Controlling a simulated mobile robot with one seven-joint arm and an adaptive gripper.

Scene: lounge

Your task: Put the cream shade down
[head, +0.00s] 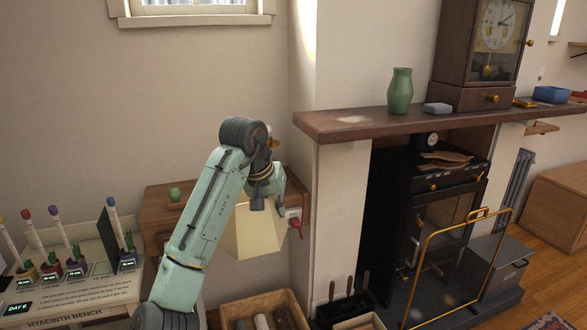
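The shade hangs slightly tilted in front of a wooden wall shelf or cabinet (156,205).
A crate (232,309) with rolled items is below the shade. The hyacinth bench (90,306) with pots and coloured sticks is at left. The mantel (345,124) carries a green vase (400,91) and a clock (494,40). A black stove (440,215) with a brass-coloured guard (424,262) is at right.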

